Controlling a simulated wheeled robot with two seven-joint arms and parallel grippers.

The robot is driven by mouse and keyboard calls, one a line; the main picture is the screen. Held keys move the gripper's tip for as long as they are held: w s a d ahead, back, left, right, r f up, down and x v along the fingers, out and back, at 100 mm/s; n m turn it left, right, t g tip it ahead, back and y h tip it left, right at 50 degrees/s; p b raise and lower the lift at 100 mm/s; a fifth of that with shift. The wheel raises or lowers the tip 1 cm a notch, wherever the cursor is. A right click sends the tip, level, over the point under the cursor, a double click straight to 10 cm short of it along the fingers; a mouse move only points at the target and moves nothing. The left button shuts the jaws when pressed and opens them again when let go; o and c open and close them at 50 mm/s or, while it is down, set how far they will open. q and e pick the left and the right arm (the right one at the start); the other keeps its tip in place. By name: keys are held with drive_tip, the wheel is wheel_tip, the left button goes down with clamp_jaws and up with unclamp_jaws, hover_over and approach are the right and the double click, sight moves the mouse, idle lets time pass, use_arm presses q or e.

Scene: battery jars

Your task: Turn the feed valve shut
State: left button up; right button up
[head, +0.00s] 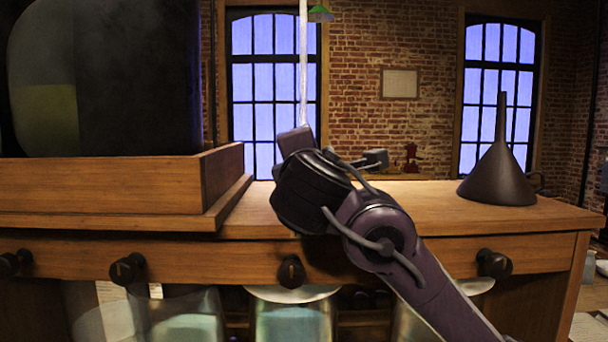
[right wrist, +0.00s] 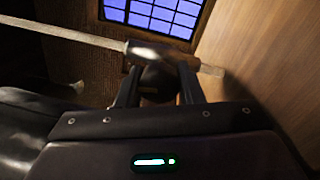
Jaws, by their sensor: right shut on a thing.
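My right gripper (head: 294,142) is over the back of the wooden bench, at the foot of a pale upright pipe (head: 303,65). The right wrist view is rolled, so the pipe (right wrist: 65,34) runs across it from the left to the wooden surface. In that view my right gripper (right wrist: 160,72) has its fingers on both sides of a dark rounded knob (right wrist: 158,82) beside the pipe, shut on it. This looks like the feed valve's knob; its turn position cannot be told. In the head view my gripper hides it. My left gripper is out of view.
A large dark jar (head: 135,80) stands in a wooden tray (head: 100,186) at the left. A dark funnel (head: 498,168) stands on the bench's right side. Several black knobs (head: 291,272) line the bench front, with glass jars (head: 296,318) below.

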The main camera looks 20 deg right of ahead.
drive_tip(key=shift+m+b, duration=0.65)
drive_tip(key=shift+m, duration=0.45)
drive_tip(key=shift+r, duration=0.1)
drive_tip(key=o, duration=0.9)
drive_tip(key=shift+o, duration=0.2)
drive_tip(key=b+v, duration=0.1)
drive_tip(key=v, duration=0.5)
drive_tip(key=shift+s+a+b, duration=0.25)
drive_tip(key=shift+b, duration=0.1)
drive_tip(key=shift+s+a, duration=0.1)
drive_tip(key=shift+s, duration=0.5)
